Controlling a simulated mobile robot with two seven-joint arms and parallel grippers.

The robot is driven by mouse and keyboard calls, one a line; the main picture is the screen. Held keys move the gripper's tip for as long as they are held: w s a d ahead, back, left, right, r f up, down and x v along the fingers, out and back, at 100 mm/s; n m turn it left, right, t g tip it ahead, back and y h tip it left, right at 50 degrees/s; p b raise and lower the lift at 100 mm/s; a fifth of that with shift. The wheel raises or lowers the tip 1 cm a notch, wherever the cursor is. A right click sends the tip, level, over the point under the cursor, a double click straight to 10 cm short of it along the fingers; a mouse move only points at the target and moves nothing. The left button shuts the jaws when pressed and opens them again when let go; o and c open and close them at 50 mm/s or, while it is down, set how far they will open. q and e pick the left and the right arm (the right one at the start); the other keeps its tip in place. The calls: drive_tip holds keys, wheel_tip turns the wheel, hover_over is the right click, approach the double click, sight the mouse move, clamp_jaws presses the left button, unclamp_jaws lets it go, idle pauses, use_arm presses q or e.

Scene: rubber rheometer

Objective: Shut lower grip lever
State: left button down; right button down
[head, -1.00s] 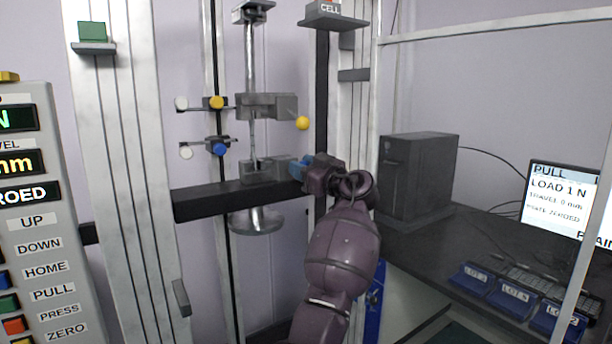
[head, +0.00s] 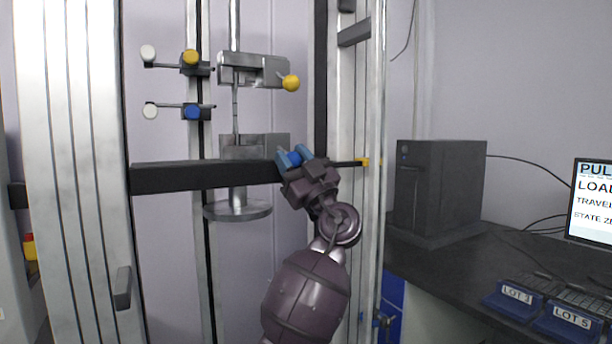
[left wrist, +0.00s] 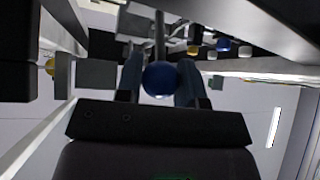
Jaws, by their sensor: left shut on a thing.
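The lower grip (head: 235,143) is a grey block on the test column, partly behind the black crossbar. Its lever ends in a blue ball knob (head: 295,158), which also shows in the left wrist view (left wrist: 160,80) with the lever rod (left wrist: 159,35) running away from it. My left gripper (head: 294,157) is shut on this knob, with one blue finger on each side, at the right of the lower grip. The fingers hide part of the knob and lever in the head view. My right gripper is not in view.
The upper grip (head: 250,70) has a yellow ball lever (head: 291,83) above my gripper. The black crossbar (head: 190,176) runs just below and left of it. Extensometer arms with yellow (head: 190,57) and blue (head: 192,112) parts stand left. A frame post (head: 376,130) rises close on the right.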

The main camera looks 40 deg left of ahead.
use_arm(q)
drive_tip(key=shift+w+a+f+y+b, duration=0.1)
drive_tip(key=shift+w+f+y+b, duration=0.2)
drive_tip(key=shift+f+y+b, duration=0.5)
drive_tip(key=shift+s+n+g+b, duration=0.1)
drive_tip(key=shift+n+g+b, duration=0.2)
drive_tip(key=shift+n+b, duration=0.25)
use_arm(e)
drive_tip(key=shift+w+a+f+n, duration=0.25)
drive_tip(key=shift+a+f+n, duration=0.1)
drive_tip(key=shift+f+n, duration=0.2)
use_arm(q)
drive_tip(key=shift+s+r+g, duration=0.1)
drive_tip(key=shift+r+g, duration=0.15)
drive_tip(key=shift+g, duration=0.05)
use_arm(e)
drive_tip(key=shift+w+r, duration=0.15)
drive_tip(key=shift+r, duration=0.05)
use_arm(q)
drive_tip(key=c, duration=0.8)
unclamp_jaws()
drive_tip(key=shift+o, duration=0.2)
drive_tip(key=b+v, duration=0.1)
drive_tip(key=v, duration=0.9)
drive_tip(key=shift+f, duration=0.35)
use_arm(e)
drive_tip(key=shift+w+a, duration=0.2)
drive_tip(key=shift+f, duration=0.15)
